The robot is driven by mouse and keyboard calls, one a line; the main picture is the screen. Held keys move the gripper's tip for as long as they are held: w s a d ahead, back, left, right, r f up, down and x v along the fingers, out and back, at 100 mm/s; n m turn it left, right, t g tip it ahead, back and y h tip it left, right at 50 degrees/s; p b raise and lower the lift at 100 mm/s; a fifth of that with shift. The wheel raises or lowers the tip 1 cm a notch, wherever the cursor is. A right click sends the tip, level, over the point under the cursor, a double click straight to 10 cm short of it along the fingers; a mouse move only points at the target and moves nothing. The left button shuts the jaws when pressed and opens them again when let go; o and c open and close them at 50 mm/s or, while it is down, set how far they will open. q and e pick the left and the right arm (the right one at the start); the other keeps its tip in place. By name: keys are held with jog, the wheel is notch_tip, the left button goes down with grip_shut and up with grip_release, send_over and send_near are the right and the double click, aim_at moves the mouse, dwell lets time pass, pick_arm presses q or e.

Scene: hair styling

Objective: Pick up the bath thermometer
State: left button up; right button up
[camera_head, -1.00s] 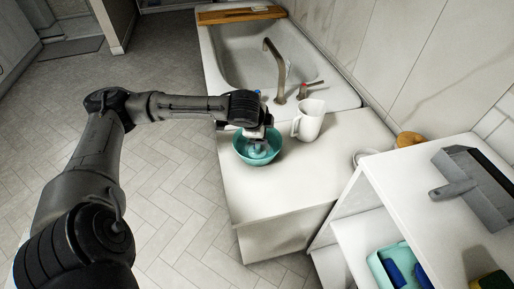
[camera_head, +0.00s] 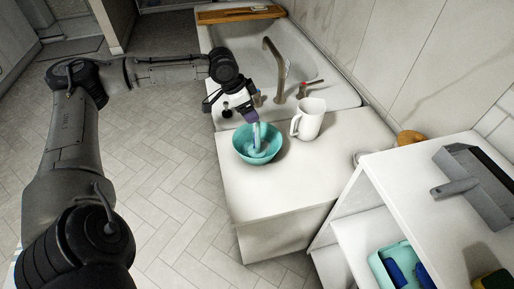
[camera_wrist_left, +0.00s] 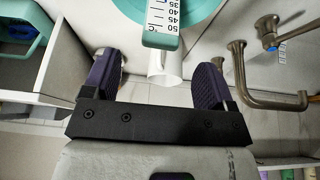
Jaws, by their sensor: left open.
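The bath thermometer (camera_wrist_left: 163,22) has a white scale with black numbers and a teal frame. In the left wrist view it shows at the top, between and beyond my fingers. In the head view it stands tilted in the teal bowl (camera_head: 244,150), partly hidden by my gripper; the bowl's edge also shows in the wrist view (camera_wrist_left: 205,14). My left gripper (camera_head: 252,117) is just above the bowl on its sink side. In the wrist view its purple fingers (camera_wrist_left: 157,72) are wide apart, with nothing held between them. My right gripper is out of view.
A white pitcher (camera_head: 309,120) stands close to the right of the bowl. The faucet (camera_head: 277,72) and sink (camera_head: 240,62) lie behind. A white shelf (camera_head: 398,170) with a grey dustpan (camera_head: 474,185) is at right. The counter front (camera_head: 265,195) is clear.

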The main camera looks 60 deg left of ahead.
aim_at(259, 123)
pick_arm(q)
jog(key=shift+b+x, duration=0.55)
jog(key=shift+x, duration=3.65)
jog(key=shift+w, duration=0.1)
jog(key=c, duration=1.3)
jog(key=shift+r, duration=0.1)
jog(key=shift+c, duration=0.2)
